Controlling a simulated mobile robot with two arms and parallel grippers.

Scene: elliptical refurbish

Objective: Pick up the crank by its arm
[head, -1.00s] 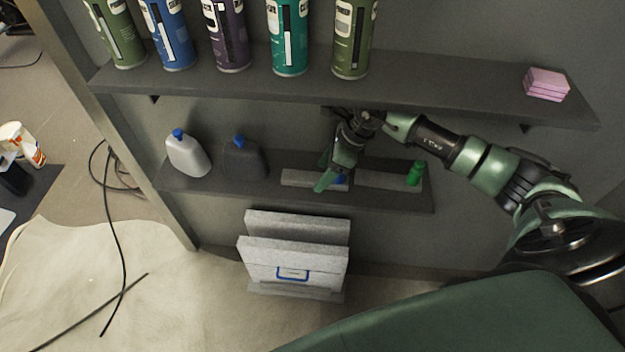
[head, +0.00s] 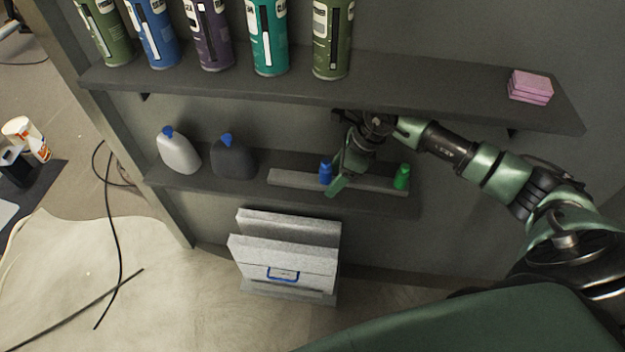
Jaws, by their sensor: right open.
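A flat grey bar (head: 287,178) lies along the front of the lower shelf. A blue knob (head: 326,172) stands upright near its middle and a green knob (head: 402,177) at its right end. This looks like the crank, but my gripper covers part of it and I cannot tell whether it is one piece or two. My right gripper (head: 339,177) is open, with green fingers pointing down at the bar just right of the blue knob. I cannot tell whether the fingers touch the bar. My left gripper is out of view.
The upper shelf (head: 420,95) runs close above my right wrist and carries several spray cans and pink blocks (head: 530,86). A white bottle (head: 180,155) and a dark bottle (head: 233,160) stand left on the lower shelf (head: 225,190). A grey case (head: 284,258) stands below.

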